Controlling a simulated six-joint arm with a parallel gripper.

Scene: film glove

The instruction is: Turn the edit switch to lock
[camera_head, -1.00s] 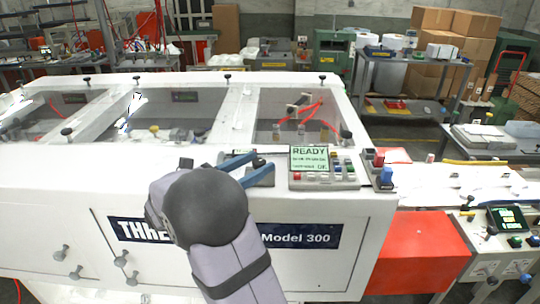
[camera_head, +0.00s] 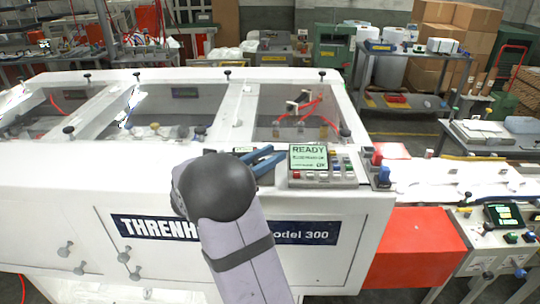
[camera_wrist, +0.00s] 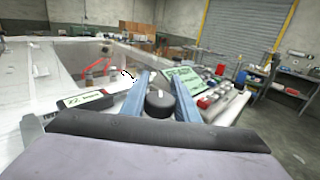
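A round black knob (camera_wrist: 160,104) with a short white mark on top stands in the wrist view. It looks like the edit switch, but I cannot read a label for it. My gripper (camera_wrist: 162,78) is open, with one blue finger on each side of the knob. Narrow gaps seem to show beside it; contact is unclear. In the head view my gripper (camera_head: 269,160) reaches over the white machine's top edge, left of the control panel (camera_head: 322,178). The knob cannot be made out there. The panel's green screen (camera_head: 308,156) reads READY; its smaller lines are unclear.
A small black-cased display (camera_wrist: 86,99) lies left of the fingers in the wrist view. Several coloured buttons (camera_wrist: 212,97) sit close on the right. The machine's open bay (camera_head: 290,112) lies behind.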

